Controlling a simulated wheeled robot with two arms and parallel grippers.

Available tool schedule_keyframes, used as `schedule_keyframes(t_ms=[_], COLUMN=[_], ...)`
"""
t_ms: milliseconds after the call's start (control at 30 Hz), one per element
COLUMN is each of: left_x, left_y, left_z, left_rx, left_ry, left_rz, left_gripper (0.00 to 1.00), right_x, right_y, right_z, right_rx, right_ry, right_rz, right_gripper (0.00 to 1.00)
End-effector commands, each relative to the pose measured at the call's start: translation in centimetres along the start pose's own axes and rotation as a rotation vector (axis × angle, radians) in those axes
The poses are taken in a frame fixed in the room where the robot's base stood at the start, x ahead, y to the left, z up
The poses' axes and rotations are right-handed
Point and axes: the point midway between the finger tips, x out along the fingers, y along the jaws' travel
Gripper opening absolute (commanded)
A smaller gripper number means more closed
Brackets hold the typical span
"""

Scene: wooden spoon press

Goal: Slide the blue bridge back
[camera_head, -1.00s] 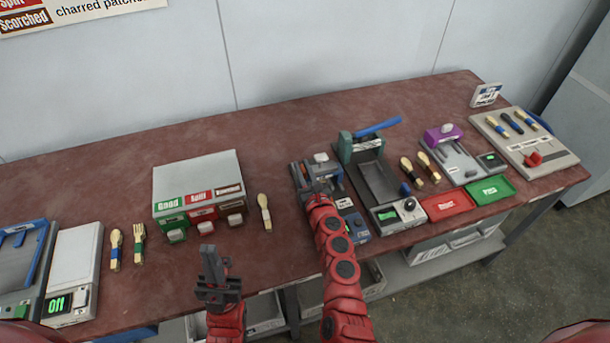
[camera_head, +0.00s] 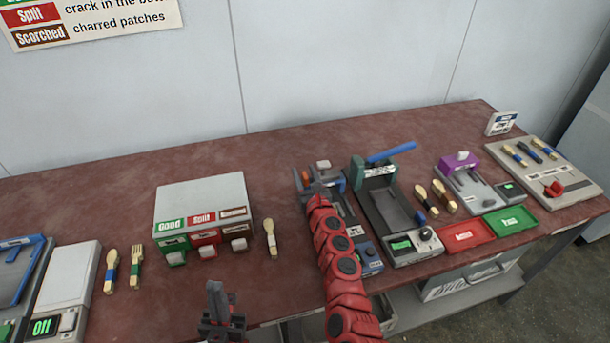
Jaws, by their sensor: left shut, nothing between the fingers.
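A narrow grey press (camera_head: 361,232) with a blue-grey control end stands right of the middle of the table. A blue piece (camera_head: 335,184) that looks like its bridge spans the far part, partly hidden by my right gripper. A whitish block (camera_head: 323,165) sits just beyond it. My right gripper (camera_head: 307,182) is over the left side of this far part, close to the blue piece; contact and finger gap are unclear. My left gripper (camera_head: 217,302) is shut and empty, low in the view near the table's front edge.
A sorting box (camera_head: 203,195) labelled Good, Split and Scorched stands left of the press, with a wooden spoon (camera_head: 270,237) between. A green-and-grey press with a blue lever (camera_head: 391,152) stands close on the right. Red (camera_head: 468,236) and green (camera_head: 510,221) trays lie further right.

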Motion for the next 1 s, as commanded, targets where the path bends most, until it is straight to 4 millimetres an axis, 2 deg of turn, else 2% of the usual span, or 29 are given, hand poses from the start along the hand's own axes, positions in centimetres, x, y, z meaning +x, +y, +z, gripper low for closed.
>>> schedule_keyframes(t_ms=[267, 433, 767, 1000], left_x=[0.1, 1.0, 3.5, 4.1], left_y=[0.0, -0.1, -0.2, -0.2], left_z=[0.0, -0.2, -0.6, -0.7], left_rx=[0.0, 0.0, 0.0, 0.0], left_ry=[0.0, 0.0, 0.0, 0.0], left_rz=[0.0, 0.0, 0.0, 0.0], left_gripper=[0.0, 0.0, 0.0, 0.0], right_x=[-0.1, -1.2, -6.0, -10.2], right_y=[0.0, 0.0, -0.1, -0.1], right_z=[0.0, 0.2, 0.2, 0.0], right_rx=[0.001, 0.004, 0.004, 0.003], right_ry=[0.0, 0.0, 0.004, 0.001], right_rz=[0.0, 0.0, -0.003, -0.006], right_gripper=[0.5, 0.5, 0.5, 0.5])
